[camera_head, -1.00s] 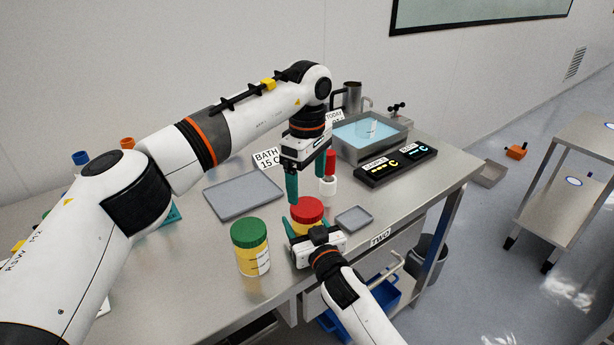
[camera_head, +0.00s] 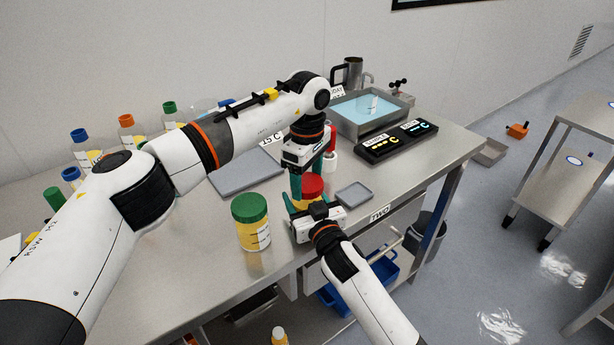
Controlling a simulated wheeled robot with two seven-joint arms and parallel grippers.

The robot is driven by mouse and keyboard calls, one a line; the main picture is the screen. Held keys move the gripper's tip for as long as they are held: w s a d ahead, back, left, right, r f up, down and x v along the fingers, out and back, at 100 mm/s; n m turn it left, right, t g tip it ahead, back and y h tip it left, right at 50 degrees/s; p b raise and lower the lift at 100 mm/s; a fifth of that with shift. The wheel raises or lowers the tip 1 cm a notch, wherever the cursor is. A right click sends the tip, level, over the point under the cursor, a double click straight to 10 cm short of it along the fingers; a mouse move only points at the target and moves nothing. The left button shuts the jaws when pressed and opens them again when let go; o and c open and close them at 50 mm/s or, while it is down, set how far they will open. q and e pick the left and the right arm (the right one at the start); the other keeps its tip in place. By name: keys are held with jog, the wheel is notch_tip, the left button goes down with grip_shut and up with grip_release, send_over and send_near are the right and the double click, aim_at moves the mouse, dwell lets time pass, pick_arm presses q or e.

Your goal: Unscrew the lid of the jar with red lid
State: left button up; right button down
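The jar's red lid (camera_head: 312,184) shows near the front edge of the bench, above the small visible part of its yellow body (camera_head: 299,203). My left gripper (camera_head: 310,186) points down from above, open, with its green fingers at the lid's sides; the far finger is partly hidden. My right gripper (camera_head: 304,206) reaches in low from the front at the jar's body. One green finger shows on the jar's left; the other is hidden, so its grip on the body is unclear.
A green-lidded yellow jar (camera_head: 251,225) stands close on the left. A small grey tray (camera_head: 354,194) lies to the right, and a larger tray (camera_head: 240,178) lies behind left. A red-and-white bottle (camera_head: 330,161), water bath (camera_head: 386,123) and black display (camera_head: 390,149) stand behind.

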pick_arm(q)
jog(key=shift+c, duration=1)
jog(key=shift+n, duration=1.7)
jog(key=o, duration=1.1)
jog(key=shift+c, duration=0.2)
